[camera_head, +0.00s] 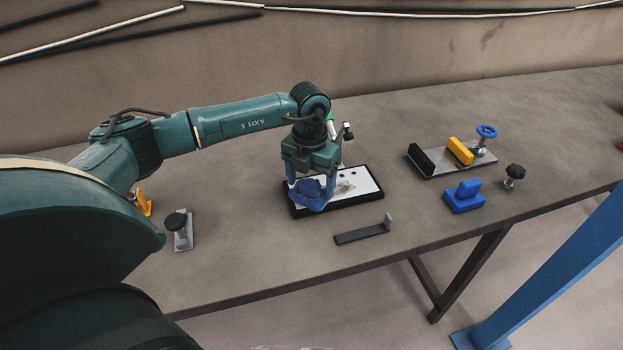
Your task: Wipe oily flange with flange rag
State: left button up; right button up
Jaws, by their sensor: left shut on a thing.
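My left gripper (311,187) points down over a white plate with a black rim (368,199), near the plate's left part. It is shut on a blue rag (313,200), which bunches between and below the fingers. The rag is at the plate's surface; I cannot tell whether it presses on it. A small greyish-brown patch (345,187), perhaps the oily flange, shows on the white surface just right of the rag. Small dark dots lie behind it. The gripper and rag hide the plate's left part. My right gripper is not in view.
A grey fixture (437,171) with black and yellow blocks and a blue handwheel (487,131) stands at the right. A blue block (464,196), a black knob (515,171) and a dark bar (360,234) lie nearer. A black-topped piece (179,228) stands at left. The table's front centre is clear.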

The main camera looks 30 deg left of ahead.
aim_at(311, 180)
pick_arm(q)
jog(key=shift+r+p, duration=1.7)
jog(key=shift+r, duration=1.15)
jog(key=shift+r, duration=0.1)
jog(key=shift+r+p, duration=0.55)
jog(key=shift+r, duration=0.9)
